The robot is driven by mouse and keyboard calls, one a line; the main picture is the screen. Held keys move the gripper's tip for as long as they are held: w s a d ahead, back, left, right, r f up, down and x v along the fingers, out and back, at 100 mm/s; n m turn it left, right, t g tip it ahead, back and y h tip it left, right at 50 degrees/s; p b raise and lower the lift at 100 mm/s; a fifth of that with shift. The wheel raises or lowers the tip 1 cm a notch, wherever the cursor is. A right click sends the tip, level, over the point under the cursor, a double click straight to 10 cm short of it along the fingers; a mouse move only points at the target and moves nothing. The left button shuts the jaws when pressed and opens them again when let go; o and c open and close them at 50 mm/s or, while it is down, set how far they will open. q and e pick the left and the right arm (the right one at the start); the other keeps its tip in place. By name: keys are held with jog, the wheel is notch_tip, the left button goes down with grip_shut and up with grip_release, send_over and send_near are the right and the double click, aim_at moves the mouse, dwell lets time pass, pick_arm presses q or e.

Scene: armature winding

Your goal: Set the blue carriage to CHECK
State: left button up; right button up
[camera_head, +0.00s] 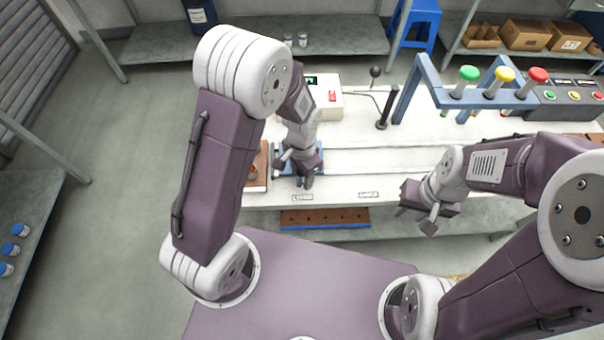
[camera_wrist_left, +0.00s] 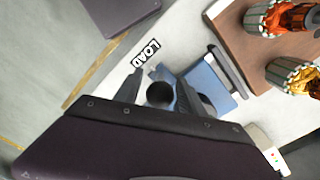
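The blue carriage (camera_head: 287,151) sits at the left end of the rails on the white bench, partly hidden by my left gripper (camera_head: 298,172). In the left wrist view the carriage (camera_wrist_left: 212,82) lies beside the white LOAD label (camera_wrist_left: 146,53). A round black knob (camera_wrist_left: 160,95) stands between the fingers of my left gripper (camera_wrist_left: 162,90). The fingers look apart around it, and I cannot see firm contact. A second label (camera_head: 369,195) lies further right on the bench's front edge, too small to read. My right gripper (camera_head: 418,206) is open and empty at the bench's front right.
A brown board (camera_wrist_left: 262,55) with copper-wound parts stands just left of the carriage in the head view. The rails (camera_head: 370,160) run clear to the right. A blue frame (camera_head: 430,80) with green, yellow and red knobs and a button box (camera_head: 570,100) stand back right.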

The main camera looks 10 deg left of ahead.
pick_arm(q)
grip_shut()
dwell(1.2)
